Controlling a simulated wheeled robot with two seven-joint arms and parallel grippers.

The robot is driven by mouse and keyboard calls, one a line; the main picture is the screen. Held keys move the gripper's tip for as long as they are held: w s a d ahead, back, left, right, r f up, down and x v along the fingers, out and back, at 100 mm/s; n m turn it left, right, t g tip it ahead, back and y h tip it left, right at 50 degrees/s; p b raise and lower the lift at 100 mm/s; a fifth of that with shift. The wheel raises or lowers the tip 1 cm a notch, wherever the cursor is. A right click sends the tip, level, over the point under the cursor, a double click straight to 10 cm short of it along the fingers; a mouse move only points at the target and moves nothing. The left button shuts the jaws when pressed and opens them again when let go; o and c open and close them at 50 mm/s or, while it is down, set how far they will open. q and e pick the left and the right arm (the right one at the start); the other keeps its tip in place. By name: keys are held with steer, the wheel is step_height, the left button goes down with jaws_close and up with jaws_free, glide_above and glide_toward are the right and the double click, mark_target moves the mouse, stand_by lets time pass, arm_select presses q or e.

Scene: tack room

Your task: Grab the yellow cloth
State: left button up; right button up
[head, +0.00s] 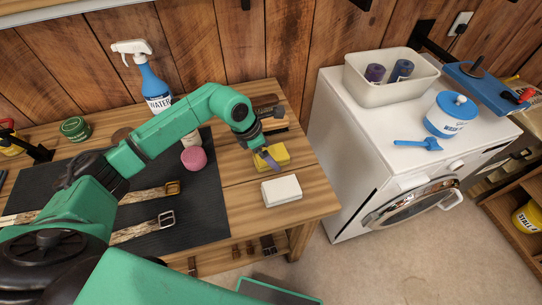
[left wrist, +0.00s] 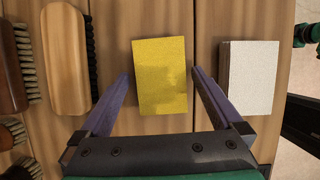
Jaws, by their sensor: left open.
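The yellow cloth (head: 276,152) looks like a flat rectangular block on the wooden bench, near its right end. In the left wrist view the yellow cloth (left wrist: 162,92) lies between my two purple fingers, with a gap on each side. My left gripper (head: 266,157) is open and empty, its fingers pointing down at the cloth. In the left wrist view the left gripper (left wrist: 161,72) straddles the cloth's near part. In the head view the gripper hides part of the cloth. My right gripper does not show.
A white block (head: 281,191) lies just right of the cloth, close to my right finger; it also shows in the left wrist view (left wrist: 252,80). Brushes (left wrist: 66,58) lie to the left. A pink ball (head: 193,159) and belts (head: 146,228) lie on the dark mat (head: 208,215).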

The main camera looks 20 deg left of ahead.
arm_select(q)
steer(key=shift+f+b, duration=0.25)
steer(key=shift+b, duration=0.05)
steer(key=shift+c, duration=0.3)
steer(key=c, duration=1.2)
